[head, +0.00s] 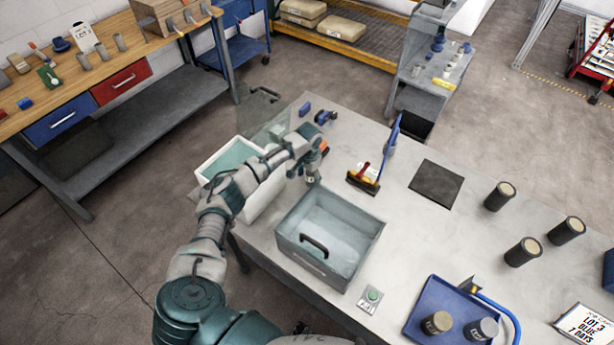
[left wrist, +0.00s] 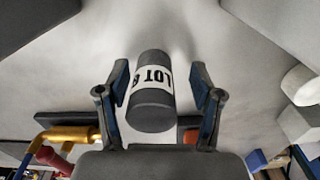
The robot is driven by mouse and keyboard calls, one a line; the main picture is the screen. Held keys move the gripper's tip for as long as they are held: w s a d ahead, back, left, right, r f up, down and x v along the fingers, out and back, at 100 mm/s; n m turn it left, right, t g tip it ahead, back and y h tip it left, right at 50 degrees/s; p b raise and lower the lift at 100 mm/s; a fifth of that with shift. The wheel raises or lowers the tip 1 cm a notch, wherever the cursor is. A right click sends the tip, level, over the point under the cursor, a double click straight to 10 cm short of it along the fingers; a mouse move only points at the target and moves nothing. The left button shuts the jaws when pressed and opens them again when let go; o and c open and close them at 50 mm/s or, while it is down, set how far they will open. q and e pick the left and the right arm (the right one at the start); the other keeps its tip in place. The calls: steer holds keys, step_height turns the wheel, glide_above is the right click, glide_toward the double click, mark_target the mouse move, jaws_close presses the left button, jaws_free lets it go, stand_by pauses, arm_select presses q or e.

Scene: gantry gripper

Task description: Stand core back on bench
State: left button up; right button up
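A dark grey cylindrical core (left wrist: 152,112) with a white lettered band shows in the left wrist view between the two fingers of my left gripper (left wrist: 160,105). Gaps show between the core and both fingers, so the gripper looks open around it, not closed on it. In the head view my left gripper (head: 311,172) points down at the bench (head: 400,225), just behind the grey open bin; it mostly hides this core. I cannot tell whether the core stands or lies. My right gripper is not in view.
The grey bin (head: 296,256) and a white tub (head: 208,172) stand close to my left arm. The bench middle is clear.

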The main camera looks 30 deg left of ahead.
arm_select(q)
steer(key=shift+d+r, duration=0.3)
steer(key=shift+r, duration=0.05)
step_height(320, 180, up, 5)
steer(key=shift+w+f, duration=0.1)
steer(key=shift+f, duration=0.1)
steer(key=r, duration=0.4)
steer(key=a+r, duration=0.1)
steer(key=r, duration=0.1)
steer(key=shift+b, duration=0.4)
steer(key=shift+d+r, duration=0.2)
steer(key=shift+r, duration=0.3)
steer(key=shift+d+r, duration=0.1)
steer(key=shift+d, duration=0.15)
steer(key=shift+a, duration=0.1)
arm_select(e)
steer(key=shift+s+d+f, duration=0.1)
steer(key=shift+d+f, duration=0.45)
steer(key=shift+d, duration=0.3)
